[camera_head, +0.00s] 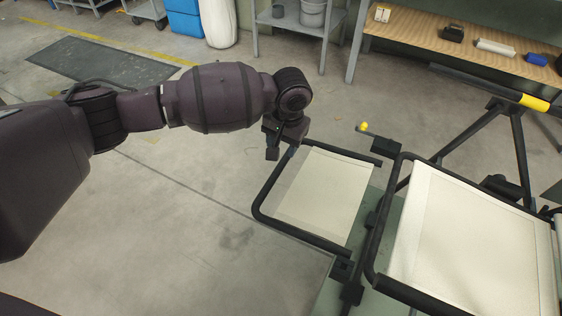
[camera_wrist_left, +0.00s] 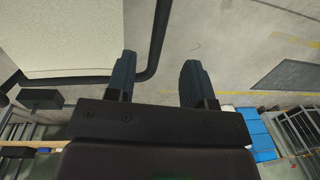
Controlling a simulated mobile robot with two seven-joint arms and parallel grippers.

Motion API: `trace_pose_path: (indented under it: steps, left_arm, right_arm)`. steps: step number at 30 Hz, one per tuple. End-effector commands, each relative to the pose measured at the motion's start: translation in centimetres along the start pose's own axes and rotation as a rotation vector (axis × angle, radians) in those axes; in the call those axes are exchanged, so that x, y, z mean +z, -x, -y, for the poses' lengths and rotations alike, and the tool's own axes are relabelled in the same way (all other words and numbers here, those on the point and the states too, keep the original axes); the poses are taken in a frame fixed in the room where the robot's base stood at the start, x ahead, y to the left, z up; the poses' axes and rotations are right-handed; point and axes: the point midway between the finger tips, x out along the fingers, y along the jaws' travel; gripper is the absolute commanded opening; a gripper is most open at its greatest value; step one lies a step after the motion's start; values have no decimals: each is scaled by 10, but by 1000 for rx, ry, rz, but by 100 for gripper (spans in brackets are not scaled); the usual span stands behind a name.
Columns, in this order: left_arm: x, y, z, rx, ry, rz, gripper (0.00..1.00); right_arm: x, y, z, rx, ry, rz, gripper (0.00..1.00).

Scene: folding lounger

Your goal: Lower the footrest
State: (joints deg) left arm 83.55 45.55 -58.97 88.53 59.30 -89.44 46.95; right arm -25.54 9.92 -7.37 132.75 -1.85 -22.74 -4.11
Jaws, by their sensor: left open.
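The footrest (camera_head: 325,190) is a cream panel in a black tube frame, left of the larger cream seat panel (camera_head: 470,245) of the lounger. My left gripper (camera_head: 281,150) is at the footrest's far upper corner in the head view. In the left wrist view, the open fingers of my left gripper (camera_wrist_left: 157,76) show with a bend of the black footrest tube (camera_wrist_left: 161,35) between them. I cannot tell if they touch the tube. The cream footrest panel (camera_wrist_left: 65,35) fills the upper left there. My right gripper is out of view.
A yellow-tipped lever (camera_head: 364,127) stands beside the footrest's far side. A wooden workbench (camera_head: 425,35) with small items is at the back right, and a grey shelf cart (camera_head: 300,22) at the back. Bare concrete floor (camera_head: 200,220) lies left of the footrest.

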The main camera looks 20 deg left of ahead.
Motion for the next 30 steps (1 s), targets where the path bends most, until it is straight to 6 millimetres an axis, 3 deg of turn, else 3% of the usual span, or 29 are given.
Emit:
trace_pose_path:
  steps: [5,11,17,21,30]
  left_arm:
    - [-1,-8,2,-7,5,8,48]
    - [0,-43,1,-6,3,15,48]
    - [1,-77,1,-5,3,14,48]
    - [0,-94,2,-6,4,11,48]
    - [-1,-106,2,-7,3,3,48]
  right_arm:
    - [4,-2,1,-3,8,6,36]
    - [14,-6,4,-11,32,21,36]
    - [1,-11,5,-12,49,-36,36]
    - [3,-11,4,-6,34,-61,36]
    - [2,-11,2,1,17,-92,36]
